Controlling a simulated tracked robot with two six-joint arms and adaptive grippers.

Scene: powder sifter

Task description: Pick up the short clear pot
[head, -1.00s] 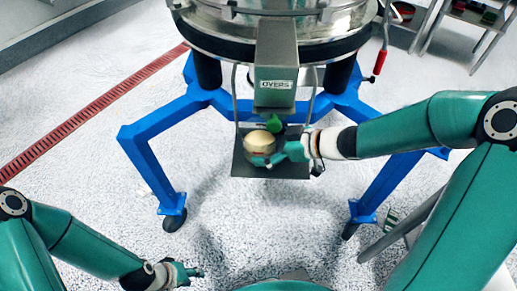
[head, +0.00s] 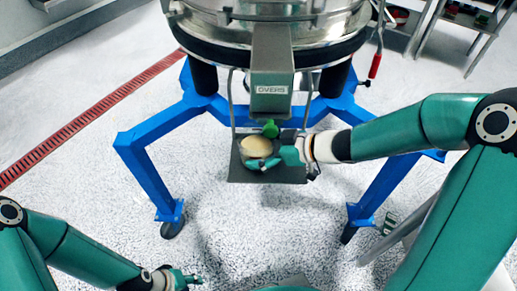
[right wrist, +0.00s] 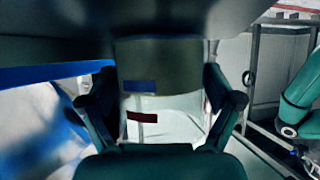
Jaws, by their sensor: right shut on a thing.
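The short clear pot (head: 256,147) holds pale beige contents and stands at the tray under the sifter's spout. I cannot tell whether its base touches the tray. My right gripper (head: 268,156) is shut on it from the right. In the right wrist view the pot (right wrist: 175,105) fills the space between the two dark fingers, with a blue mark and a red mark on its wall. My left gripper (head: 190,279) is at the bottom left, away from the pot. Its fingers are too small to judge.
The spout (head: 271,70), labelled OVERS, hangs just above the tray (head: 290,173). A green thing (head: 270,128) sits behind the pot. Blue frame legs (head: 150,170) stand on both sides. Open floor (head: 265,235) lies in front. A rack (head: 470,25) is at the top right.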

